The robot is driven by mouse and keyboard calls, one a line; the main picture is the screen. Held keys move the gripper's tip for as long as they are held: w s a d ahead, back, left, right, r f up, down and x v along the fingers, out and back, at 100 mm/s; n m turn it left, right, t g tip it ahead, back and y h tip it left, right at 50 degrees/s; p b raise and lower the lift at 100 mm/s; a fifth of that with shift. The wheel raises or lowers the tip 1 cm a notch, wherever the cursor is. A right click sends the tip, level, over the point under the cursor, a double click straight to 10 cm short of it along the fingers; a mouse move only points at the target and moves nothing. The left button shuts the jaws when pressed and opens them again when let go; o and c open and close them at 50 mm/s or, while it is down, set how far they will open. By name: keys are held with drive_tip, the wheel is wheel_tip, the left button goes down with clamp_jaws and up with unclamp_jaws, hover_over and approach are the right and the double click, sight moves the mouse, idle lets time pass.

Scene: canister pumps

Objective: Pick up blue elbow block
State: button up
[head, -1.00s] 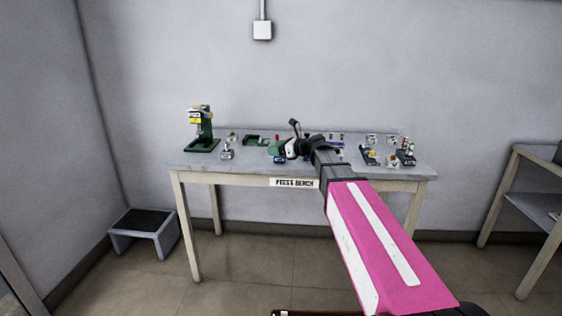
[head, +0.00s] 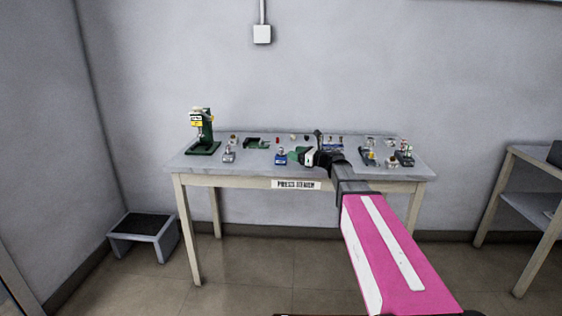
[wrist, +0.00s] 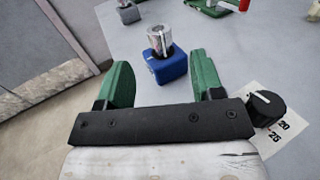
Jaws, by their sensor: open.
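The blue elbow block (head: 281,157) stands on the bench (head: 190,168), left of my gripper in the head view. In the wrist view the blue block (wrist: 168,66) carries a silver cylindrical fitting on top and stands ahead of my gripper (wrist: 160,80), between the lines of its two green fingers. The fingers are apart with nothing between them that I can see gripped. In the head view my gripper (head: 297,156) is close to the block's right side, and its fingertips are small there.
A green press (head: 203,135) stands at the bench's left end. A grey block with a fitting (head: 229,154) is left of the blue one. A green tray-like part (head: 256,143) lies behind. Several small parts crowd the right end. A step stool (head: 143,226) is on the floor.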

sight(281, 148)
drive_tip(key=x, duration=0.7)
drive_tip(key=shift+w+a+r, duration=0.15)
drive_tip(key=shift+a+r, duration=0.1)
drive_tip(key=shift+a, duration=0.05)
drive_tip(key=c, duration=1.1)
